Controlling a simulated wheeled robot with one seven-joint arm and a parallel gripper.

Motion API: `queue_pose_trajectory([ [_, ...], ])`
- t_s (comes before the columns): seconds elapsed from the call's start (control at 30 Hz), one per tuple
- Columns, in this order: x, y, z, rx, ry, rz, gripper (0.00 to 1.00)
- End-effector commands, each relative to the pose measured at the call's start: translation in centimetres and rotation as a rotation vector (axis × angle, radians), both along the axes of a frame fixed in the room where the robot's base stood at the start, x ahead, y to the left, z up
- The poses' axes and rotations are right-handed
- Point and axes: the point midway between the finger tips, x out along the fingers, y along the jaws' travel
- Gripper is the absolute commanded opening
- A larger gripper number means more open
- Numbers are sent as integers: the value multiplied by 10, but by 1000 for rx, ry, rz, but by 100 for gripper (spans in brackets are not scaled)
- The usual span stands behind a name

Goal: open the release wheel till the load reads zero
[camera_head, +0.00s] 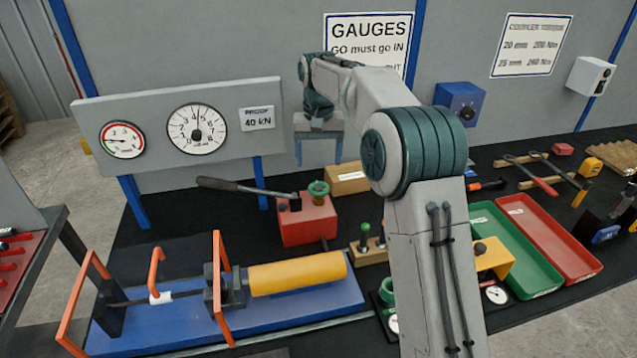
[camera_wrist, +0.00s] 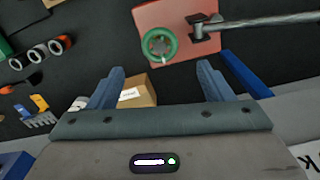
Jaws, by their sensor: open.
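The green release wheel (camera_head: 318,188) sits on top of the red pump block (camera_head: 308,222), beside the dark pump lever (camera_head: 245,188). In the wrist view the wheel (camera_wrist: 159,45) shows from above, ahead of the fingers. My gripper (camera_head: 318,162) is above and behind the pump, open and empty; its two blue fingers (camera_wrist: 162,82) stand apart, clear of the wheel. The large load gauge (camera_head: 197,129) has its needle pointing nearly straight up, near mid-scale. The small gauge (camera_head: 122,139) has its needle to the left. A yellow cylinder (camera_head: 298,273) lies on the blue test bed.
A cardboard box (camera_head: 347,178) stands right behind the pump, close to my gripper. Green (camera_head: 512,262) and red (camera_head: 552,240) trays lie further right. Orange guard frames (camera_head: 220,288) rise over the blue bed.

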Motion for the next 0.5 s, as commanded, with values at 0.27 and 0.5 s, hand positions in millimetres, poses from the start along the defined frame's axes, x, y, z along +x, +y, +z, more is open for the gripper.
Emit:
queue_pose_trajectory([
  [0.27, -1, -1, -57, -1, 3, 0, 73],
  [0.5, 0, 0, -81, -1, 0, 1, 73],
])
